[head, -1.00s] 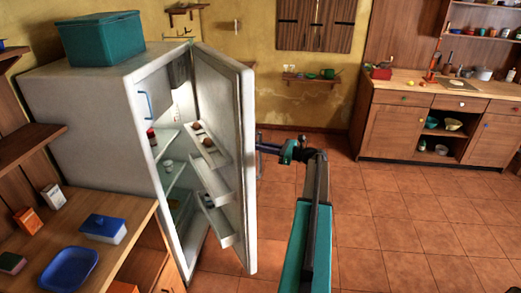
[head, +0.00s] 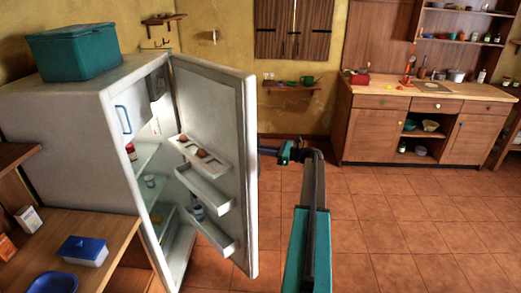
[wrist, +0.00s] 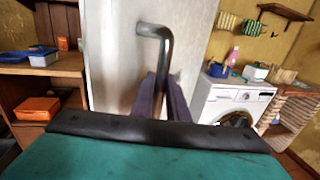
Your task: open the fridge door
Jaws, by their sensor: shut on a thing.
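The white fridge (head: 60,125) stands at the left in the head view. Its door (head: 244,160) stands wide open, and the shelves inside and the door racks show. In the wrist view the outer face of the door (wrist: 118,60) fills the middle left. A bent metal handle (wrist: 155,31) sticks out from it. My gripper (wrist: 163,98) is shut on the handle, with a dark finger on either side of its bar. In the head view my gripper (head: 268,151) is at the door's outer side, and the door hides the handle there.
A teal box (head: 75,52) sits on top of the fridge. A wooden counter (head: 110,232) with a blue-lidded container (head: 83,250) is at front left. Wooden cabinets (head: 380,130) line the back right. A washing machine (wrist: 222,103) shows in the wrist view. The tiled floor (head: 400,225) is clear at right.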

